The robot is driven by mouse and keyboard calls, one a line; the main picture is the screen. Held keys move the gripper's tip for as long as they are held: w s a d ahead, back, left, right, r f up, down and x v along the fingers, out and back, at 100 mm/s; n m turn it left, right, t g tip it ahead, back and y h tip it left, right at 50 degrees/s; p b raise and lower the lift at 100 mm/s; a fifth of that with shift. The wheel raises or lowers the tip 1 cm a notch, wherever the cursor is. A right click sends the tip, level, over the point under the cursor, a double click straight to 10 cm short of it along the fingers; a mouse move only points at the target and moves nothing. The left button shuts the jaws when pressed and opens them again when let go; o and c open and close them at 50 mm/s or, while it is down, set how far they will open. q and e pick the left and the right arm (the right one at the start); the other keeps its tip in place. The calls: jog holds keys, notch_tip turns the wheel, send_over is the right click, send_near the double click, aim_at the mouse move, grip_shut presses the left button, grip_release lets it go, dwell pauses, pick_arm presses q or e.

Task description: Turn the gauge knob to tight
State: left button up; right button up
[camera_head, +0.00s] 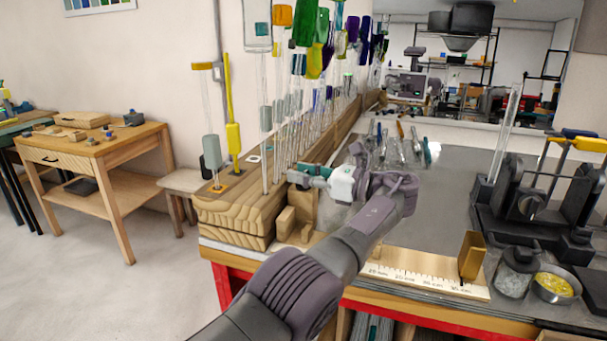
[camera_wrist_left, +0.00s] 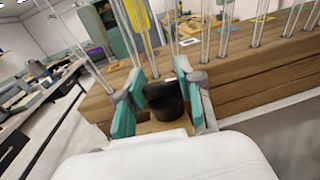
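A dark round knob (camera_wrist_left: 165,100), which I take to be the gauge knob, sits at the wooden rack's front in the left wrist view. My left gripper (camera_wrist_left: 163,92) has one teal-padded finger on each side of it. The fingers are apart and close to the knob's sides; I cannot tell whether both press on it. In the head view my left gripper (camera_head: 308,174) reaches the right side of the wooden rack's near end. The knob is hidden there. No marking for tight is readable. My right gripper is not in view.
Glass rods with coloured tags stand upright in the wooden rack (camera_head: 233,226), close to my left gripper. A wooden ruler (camera_head: 410,272) lies along the bench's front edge. A black apparatus (camera_head: 540,205), a glass jar (camera_head: 515,272) and a bowl (camera_head: 553,287) stand at the right.

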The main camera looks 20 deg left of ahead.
pick_arm(q)
jog(key=o, duration=0.5)
notch_tip(320, 180, up, 10)
jog(key=shift+r, duration=0.1)
dwell(0.4)
